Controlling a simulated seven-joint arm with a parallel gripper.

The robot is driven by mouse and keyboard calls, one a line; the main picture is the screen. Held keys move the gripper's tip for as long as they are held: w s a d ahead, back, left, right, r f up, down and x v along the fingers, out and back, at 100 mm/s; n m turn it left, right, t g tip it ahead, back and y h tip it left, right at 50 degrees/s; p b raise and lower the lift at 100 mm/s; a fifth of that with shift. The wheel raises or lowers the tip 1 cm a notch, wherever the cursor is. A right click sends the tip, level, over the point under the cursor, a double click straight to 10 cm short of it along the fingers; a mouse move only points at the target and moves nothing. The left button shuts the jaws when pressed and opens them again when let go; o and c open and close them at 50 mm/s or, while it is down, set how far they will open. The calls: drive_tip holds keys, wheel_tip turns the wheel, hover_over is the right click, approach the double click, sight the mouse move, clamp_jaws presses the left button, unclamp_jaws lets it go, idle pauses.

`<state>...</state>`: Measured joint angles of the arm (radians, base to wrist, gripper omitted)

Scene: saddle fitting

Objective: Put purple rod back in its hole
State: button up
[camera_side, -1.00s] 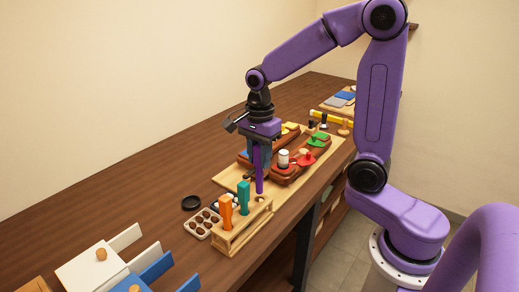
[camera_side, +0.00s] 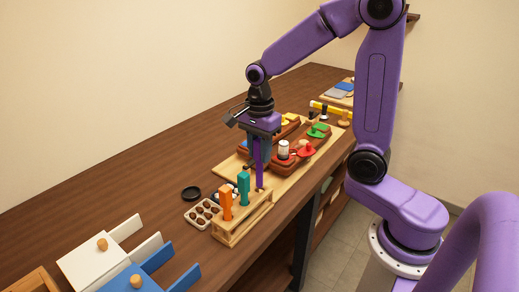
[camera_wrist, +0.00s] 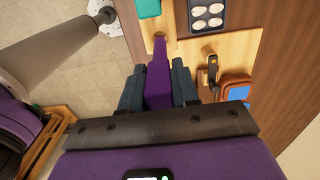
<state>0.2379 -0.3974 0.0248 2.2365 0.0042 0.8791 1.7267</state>
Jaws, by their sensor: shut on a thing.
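My gripper (camera_wrist: 159,85) is shut on the purple rod (camera_side: 260,165), which hangs upright and points down. The rod also shows between the fingers in the wrist view (camera_wrist: 158,72). A wooden rack (camera_side: 240,226) holds an orange-handled piece (camera_side: 225,203) and a teal-handled piece (camera_side: 243,187), both upright. The rod's lower tip is at the rack's right end, by the empty hole (camera_wrist: 158,35). I cannot tell whether the tip is just above the hole or slightly in it.
Red-brown trays with coloured parts (camera_side: 290,163) stand behind my gripper.

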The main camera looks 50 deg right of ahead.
sight(259, 169)
drive_tip(key=shift+f, duration=0.15)
drive_tip(key=shift+f, duration=3.05)
drive_tip(key=o, duration=1)
drive_tip(key=shift+c, duration=0.2)
